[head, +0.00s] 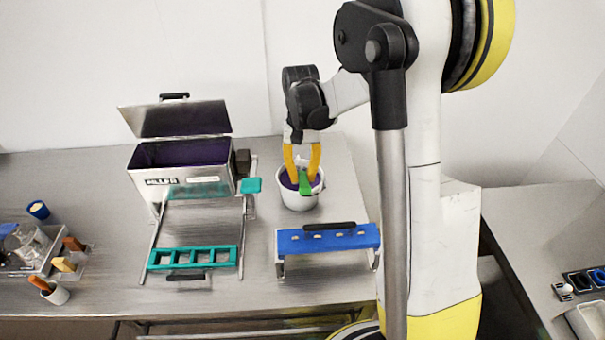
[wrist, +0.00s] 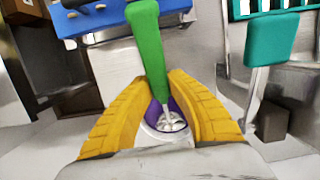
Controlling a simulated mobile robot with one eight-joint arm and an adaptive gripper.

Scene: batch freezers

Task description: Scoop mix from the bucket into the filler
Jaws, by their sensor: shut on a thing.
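The white bucket (head: 300,202) stands on the metal table with purple mix inside. My gripper (head: 303,176) points down over the bucket, its yellow fingers reaching into the opening. It is shut on a scoop with a green handle (head: 306,187). In the wrist view the green handle (wrist: 148,45) extends away between the yellow fingers, and the metal scoop head (wrist: 170,122) shows over the purple inside the bucket. I cannot tell how much mix the scoop holds. The filler (head: 182,182), a metal box with its lid (head: 175,119) raised, stands left of the bucket; its inside looks purple.
A teal mould (head: 192,258) lies on rails before the filler, with a teal paddle (head: 251,185) between filler and bucket. A blue rack (head: 328,239) stands in front of the bucket. A small cup (head: 55,294) and tray items are at left. The wall is close behind.

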